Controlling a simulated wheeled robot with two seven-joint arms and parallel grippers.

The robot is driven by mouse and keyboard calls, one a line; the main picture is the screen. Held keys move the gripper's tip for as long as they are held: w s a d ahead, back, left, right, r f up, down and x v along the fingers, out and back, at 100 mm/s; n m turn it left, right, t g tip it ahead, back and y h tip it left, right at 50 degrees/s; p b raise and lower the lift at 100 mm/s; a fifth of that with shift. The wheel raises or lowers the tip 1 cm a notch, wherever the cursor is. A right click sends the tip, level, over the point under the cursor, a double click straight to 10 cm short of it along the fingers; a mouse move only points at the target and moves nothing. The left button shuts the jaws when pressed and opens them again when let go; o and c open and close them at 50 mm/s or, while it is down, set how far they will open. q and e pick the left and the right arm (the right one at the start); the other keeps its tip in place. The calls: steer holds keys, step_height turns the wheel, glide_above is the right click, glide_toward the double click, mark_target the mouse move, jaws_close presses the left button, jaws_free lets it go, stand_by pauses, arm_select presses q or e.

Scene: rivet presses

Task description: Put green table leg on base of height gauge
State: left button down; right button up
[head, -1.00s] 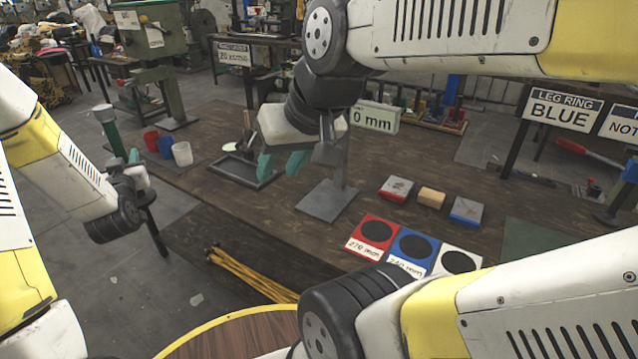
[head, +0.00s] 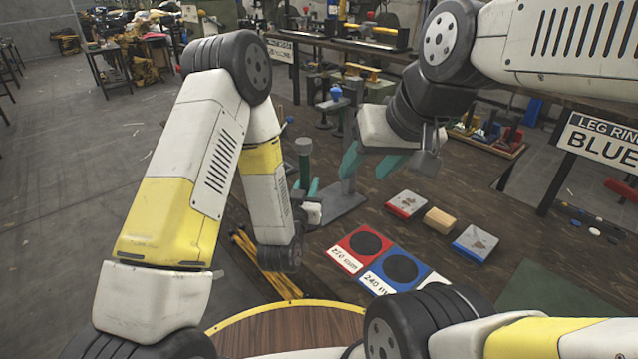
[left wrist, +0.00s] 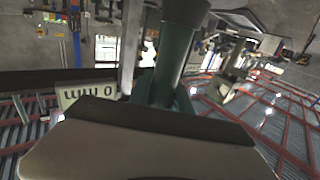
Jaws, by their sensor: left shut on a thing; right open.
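The green table leg (head: 304,168) stands upright in my left gripper (head: 309,190), its grey cap uppermost. In the left wrist view the leg (left wrist: 176,60) rises between the fingers. The height gauge has a flat grey base (head: 342,206) and an upright grey column (head: 350,150) on the bench. The held leg is just left of the base in the head view; its lower end is hidden, so I cannot tell whether it touches anything. My right gripper (head: 369,162) is open and empty, in front of the gauge column.
Red (head: 358,243) and blue (head: 402,268) marked pads lie near the front edge, with a third partly hidden. Behind them are red-sided (head: 407,203), wooden (head: 439,220) and blue-sided (head: 475,243) blocks. A sign (left wrist: 85,97) shows in the left wrist view. Yellow rods (head: 265,262) lie below.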

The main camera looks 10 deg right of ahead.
arm_select(q)
steer(key=w+d+f, duration=0.2)
steer(key=w+d, duration=0.1)
steer(key=w, duration=0.3)
steer(key=w+d+f, duration=0.2)
steer(key=w+d, duration=0.2)
steer(key=w, duration=0.3)
steer(key=shift+w+d+f, duration=0.15)
steer(key=shift+d+f, duration=0.05)
steer(key=shift+f, duration=0.2)
steer(key=shift+f, duration=0.15)
steer(key=c, duration=1.2)
jaws_free()
